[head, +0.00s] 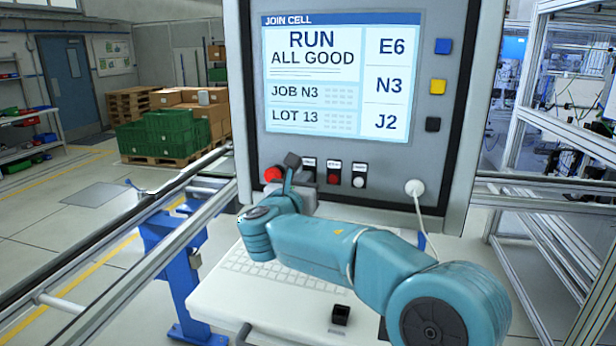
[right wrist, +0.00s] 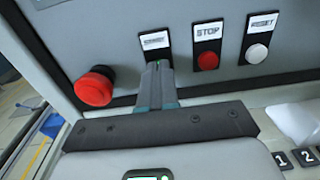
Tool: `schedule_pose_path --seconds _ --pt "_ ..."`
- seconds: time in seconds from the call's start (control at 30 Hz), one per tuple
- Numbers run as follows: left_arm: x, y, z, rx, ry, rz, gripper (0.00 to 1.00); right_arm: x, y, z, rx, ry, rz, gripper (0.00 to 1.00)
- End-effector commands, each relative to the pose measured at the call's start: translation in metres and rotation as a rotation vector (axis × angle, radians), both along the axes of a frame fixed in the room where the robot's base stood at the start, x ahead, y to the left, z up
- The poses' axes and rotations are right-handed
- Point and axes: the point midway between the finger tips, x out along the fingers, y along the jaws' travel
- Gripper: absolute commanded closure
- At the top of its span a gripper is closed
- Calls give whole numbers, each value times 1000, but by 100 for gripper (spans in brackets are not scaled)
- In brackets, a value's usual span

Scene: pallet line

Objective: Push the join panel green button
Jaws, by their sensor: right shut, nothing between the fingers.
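The join panel (head: 452,130) stands ahead, its screen (head: 312,75) reading RUN, ALL GOOD. My right gripper (head: 303,172) is shut and empty at the panel's lower button row. In the right wrist view its fingertips (right wrist: 158,70) lie just below the leftmost label (right wrist: 155,40), over the spot where the green button would sit. The fingers hide the button there; whether they touch it I cannot tell. A red mushroom button (right wrist: 95,88) is left of the fingers. A red STOP button (right wrist: 208,60) and a white RESET button (right wrist: 257,53) are to the right. My left gripper is not in view.
A white shelf with a keyboard (head: 285,274) juts out below the panel, with a small black box (head: 340,314) on it. A white plug and cable (head: 414,187) hang at the panel's lower right. Metal rails (head: 110,230) run at left.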

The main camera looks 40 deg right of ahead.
Motion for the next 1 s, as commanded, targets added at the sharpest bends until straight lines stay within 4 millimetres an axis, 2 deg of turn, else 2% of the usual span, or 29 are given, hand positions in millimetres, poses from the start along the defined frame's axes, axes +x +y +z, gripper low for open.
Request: schedule_pose_path --seconds 0.73,1.0 --pt "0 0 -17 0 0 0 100 -27 37 0 0 -1 1 100" --pt "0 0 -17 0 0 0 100 -30 40 0 0 0 -1 100"
